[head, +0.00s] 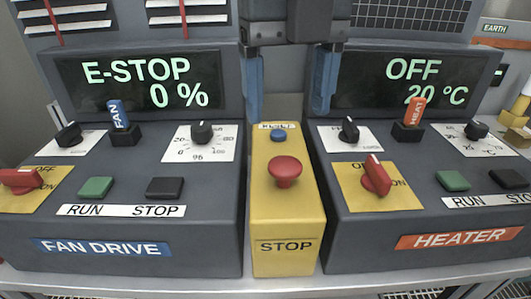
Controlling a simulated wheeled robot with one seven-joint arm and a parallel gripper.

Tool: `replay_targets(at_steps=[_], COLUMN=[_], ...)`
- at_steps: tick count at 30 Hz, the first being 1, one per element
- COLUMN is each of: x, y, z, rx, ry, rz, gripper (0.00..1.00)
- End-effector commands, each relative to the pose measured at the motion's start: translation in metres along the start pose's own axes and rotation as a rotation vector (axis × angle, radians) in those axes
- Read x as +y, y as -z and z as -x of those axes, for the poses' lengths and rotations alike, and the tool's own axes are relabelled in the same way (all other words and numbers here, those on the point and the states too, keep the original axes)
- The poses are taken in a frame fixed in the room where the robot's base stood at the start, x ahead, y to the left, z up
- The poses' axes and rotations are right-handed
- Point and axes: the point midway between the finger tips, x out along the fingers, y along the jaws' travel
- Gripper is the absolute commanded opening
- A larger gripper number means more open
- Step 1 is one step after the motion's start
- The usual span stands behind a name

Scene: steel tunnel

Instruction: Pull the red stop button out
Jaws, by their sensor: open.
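The red mushroom-shaped stop button (285,170) sits on the sloped top of a yellow box (289,222) labelled STOP, in the middle of the head view. A small blue button (278,135) under a RESET label is just behind it. My gripper (290,112) hangs from the top of the view, its two blue fingers wide apart. The fingertips are above and behind the red button, on either side of the RESET label. Nothing is between them.
The fan drive console (215,235) stands close on the left; its display reads E-STOP, 0 %. The heater console (345,245) stands close on the right; its display reads OFF, 20 °C. Both carry knobs, push buttons and red switches. A pale ledge (215,286) runs along the front.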

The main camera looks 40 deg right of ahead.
Motion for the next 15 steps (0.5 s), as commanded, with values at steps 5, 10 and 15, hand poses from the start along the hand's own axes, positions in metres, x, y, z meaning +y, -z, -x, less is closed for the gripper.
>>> replay_targets(at_steps=[5, 10, 15], x=[-0.001, -0.001, -0.001], y=[0.000, 0.000, 0.000], z=[-0.014, -0.040, -0.063], rx=[0.001, 0.002, 0.002], ry=[0.003, 0.002, 0.002], rz=[-0.002, -0.002, -0.001], gripper=[0.73, 0.73, 0.73])
